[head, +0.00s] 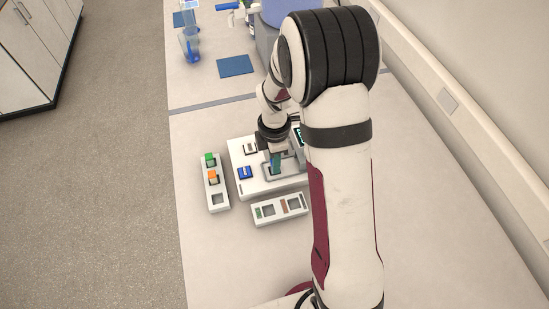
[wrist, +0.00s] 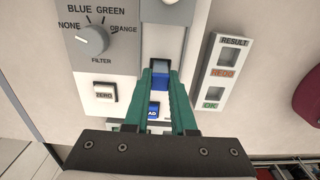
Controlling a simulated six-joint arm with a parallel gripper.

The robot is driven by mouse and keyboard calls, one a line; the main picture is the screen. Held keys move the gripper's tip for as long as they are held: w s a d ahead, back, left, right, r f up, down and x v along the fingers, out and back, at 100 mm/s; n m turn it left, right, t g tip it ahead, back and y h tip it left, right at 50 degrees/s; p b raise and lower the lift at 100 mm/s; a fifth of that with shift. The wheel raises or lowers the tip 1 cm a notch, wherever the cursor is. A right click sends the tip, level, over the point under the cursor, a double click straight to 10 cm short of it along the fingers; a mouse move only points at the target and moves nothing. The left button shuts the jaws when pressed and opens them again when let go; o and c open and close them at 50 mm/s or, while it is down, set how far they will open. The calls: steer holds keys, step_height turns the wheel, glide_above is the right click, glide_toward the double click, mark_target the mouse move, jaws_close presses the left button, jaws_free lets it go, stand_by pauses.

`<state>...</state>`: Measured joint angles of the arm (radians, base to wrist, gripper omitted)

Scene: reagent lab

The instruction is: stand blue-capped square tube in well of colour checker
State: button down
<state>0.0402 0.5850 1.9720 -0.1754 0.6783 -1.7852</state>
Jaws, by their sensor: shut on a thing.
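The colour checker (head: 240,182) is a white box on the bench, also in the wrist view (wrist: 119,71). My gripper (head: 276,170) is over its right part in the head view, teal fingers pointing down.
A white rack (head: 219,209) on the left holds green-capped (head: 209,158) and orange-capped (head: 212,176) tubes and one empty slot. A result tray (head: 258,222), marked REDO and OK, lies in front of the checker. A blue mat (head: 235,66) lies farther back. The front bench is clear.

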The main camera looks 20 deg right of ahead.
steer(key=shift+f, duration=0.1)
steer(key=shift+f, duration=0.5)
steer(key=shift+c, duration=1.7)
jaws_free()
steer(key=shift+r, duration=0.1)
steer(key=shift+r, duration=3.4)
